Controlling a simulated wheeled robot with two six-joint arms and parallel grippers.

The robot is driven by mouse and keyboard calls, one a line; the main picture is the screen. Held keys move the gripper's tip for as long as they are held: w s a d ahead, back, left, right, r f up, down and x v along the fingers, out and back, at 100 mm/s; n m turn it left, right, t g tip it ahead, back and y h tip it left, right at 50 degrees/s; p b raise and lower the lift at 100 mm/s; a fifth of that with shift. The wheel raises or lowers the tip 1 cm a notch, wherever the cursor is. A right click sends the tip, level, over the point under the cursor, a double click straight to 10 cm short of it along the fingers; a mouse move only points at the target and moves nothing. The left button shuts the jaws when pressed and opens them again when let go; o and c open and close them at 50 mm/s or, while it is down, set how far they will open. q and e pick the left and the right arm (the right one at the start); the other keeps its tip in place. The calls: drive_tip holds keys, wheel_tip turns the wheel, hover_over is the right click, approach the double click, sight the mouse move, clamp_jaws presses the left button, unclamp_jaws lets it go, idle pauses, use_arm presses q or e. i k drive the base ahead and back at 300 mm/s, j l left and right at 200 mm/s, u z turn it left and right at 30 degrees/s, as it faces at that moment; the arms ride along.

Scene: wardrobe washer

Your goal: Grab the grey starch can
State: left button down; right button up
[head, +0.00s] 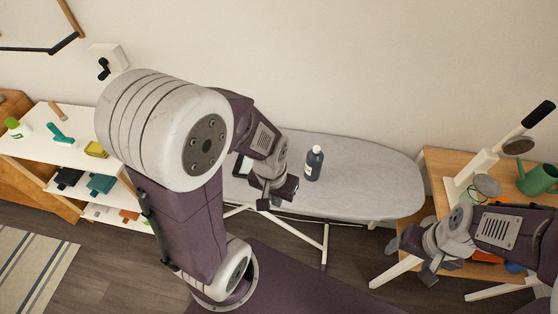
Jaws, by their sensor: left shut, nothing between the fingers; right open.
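A dark grey-blue can or bottle (314,164) with a white cap stands upright on the light grey ironing board (370,175). It is the only can-like thing I see on the board; its label is too small to read. My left gripper (277,198) is shut and empty, over the board's front edge, to the left of the can and apart from it. My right gripper (412,258) is open and empty, low at the right between the board and the wooden table.
A wooden table (440,165) at the right holds a white stand with a black handle (535,115) and a green watering can (537,179). A white shelf (40,150) with small items stands at the left. The board right of the can is clear.

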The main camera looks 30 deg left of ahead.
sight(314, 162)
drive_tip(key=j, duration=0.6)
drive_tip(key=k+j+z, duration=0.1)
drive_tip(key=j, duration=0.55)
drive_tip(key=k+j, duration=0.1)
drive_tip(key=j, duration=0.5)
